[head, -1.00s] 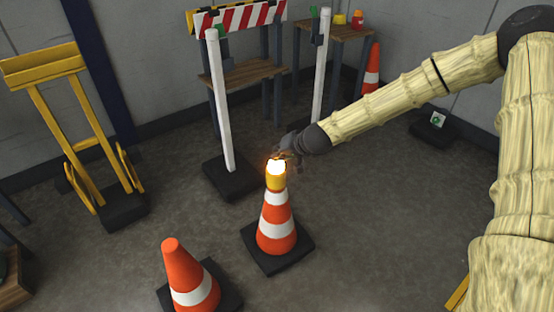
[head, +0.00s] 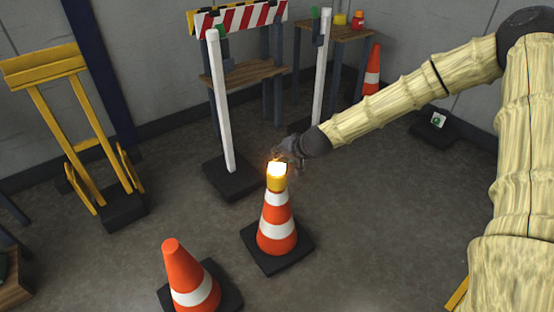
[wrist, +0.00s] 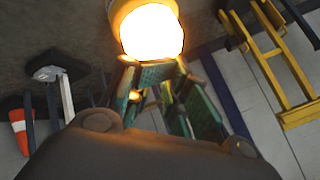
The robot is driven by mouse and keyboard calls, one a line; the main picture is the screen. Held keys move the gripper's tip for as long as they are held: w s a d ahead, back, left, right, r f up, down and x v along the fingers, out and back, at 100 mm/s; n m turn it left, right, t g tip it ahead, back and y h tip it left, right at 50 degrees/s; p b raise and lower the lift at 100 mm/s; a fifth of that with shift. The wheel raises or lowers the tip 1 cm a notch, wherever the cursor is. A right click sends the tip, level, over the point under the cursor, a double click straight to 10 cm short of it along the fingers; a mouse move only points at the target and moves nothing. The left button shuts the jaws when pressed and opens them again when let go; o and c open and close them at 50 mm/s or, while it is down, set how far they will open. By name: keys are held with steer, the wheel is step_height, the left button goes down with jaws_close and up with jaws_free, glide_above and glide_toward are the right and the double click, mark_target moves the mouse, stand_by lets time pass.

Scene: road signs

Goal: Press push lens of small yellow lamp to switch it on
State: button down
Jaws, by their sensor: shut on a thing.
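The small yellow lamp (head: 277,181) sits upright on top of the orange and white cone in the middle of the floor. Its lens (head: 277,169) glows bright white-yellow, so the lamp is lit. In the wrist view the glowing lens (wrist: 152,32) fills the top middle, right at my fingertips. My gripper (head: 280,158) is at the top of the lamp, coming from the upper right. Its greenish fingers (wrist: 150,72) are drawn together and shut against the lamp. The glare hides the exact contact.
The cone (head: 277,225) under the lamp stands on a black base. Another cone (head: 190,280) is at the front left. A white post (head: 224,110) stands close behind, left of my gripper. A yellow frame (head: 95,140) is at the left. The floor right of the lamp is clear.

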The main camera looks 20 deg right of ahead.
steer(key=shift+s+d+r+p, duration=0.1)
steer(key=shift+d+r+p, duration=0.15)
steer(key=shift+r+p, duration=0.65)
steer(key=shift+a+r+p, duration=0.1)
steer(key=shift+r+p, duration=1.7)
steer(key=shift+r, duration=0.1)
